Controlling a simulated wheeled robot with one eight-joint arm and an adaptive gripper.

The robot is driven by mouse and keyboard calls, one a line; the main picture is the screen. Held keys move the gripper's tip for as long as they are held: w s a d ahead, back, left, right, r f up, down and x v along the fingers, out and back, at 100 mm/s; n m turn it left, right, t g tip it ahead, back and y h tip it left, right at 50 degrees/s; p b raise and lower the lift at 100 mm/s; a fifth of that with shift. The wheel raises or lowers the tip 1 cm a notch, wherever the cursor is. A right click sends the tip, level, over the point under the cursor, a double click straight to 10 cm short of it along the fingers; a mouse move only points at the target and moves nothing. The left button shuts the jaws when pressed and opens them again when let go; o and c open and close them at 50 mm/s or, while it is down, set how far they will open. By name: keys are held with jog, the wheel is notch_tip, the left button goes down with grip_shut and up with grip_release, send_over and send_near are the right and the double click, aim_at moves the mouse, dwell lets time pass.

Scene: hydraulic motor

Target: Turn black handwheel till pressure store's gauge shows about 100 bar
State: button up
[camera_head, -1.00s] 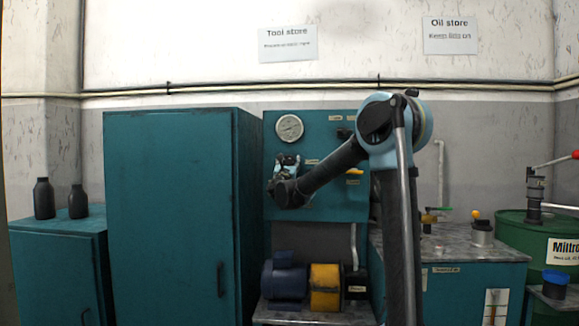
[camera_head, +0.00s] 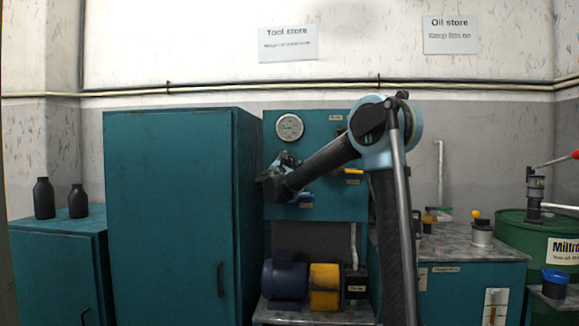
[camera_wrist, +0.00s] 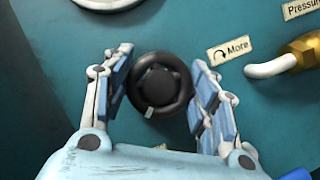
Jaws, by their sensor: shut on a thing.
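The black handwheel (camera_wrist: 160,84) sits on the teal panel (camera_head: 318,136), with a small light mark at its lower left rim. My gripper (camera_wrist: 160,90) is shut on it, with one finger on its left side and one on its right. In the head view my gripper (camera_head: 275,172) is at the panel's left edge and hides the wheel. The round white gauge (camera_head: 289,127) is above my gripper; its reading is too small to tell.
A tall teal cabinet (camera_head: 170,215) stands close to the left of my gripper. A yellow handle (camera_head: 354,171) and a blue handle (camera_head: 305,197) are on the panel. A brass fitting with a pale pipe (camera_wrist: 270,68) is right of the wheel.

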jog(key=m+g+h, duration=0.1)
jog(key=m, duration=0.4)
jog(key=shift+d+m+g+h, duration=0.1)
jog(key=shift+m+g+h, duration=0.3)
jog(key=shift+d+f+m+g, duration=0.15)
jog(key=shift+m+g, duration=0.65)
jog(key=shift+m, duration=1.3)
jog(key=o, duration=1.1)
jog(key=v, duration=1.2)
jog(key=shift+w, duration=0.1)
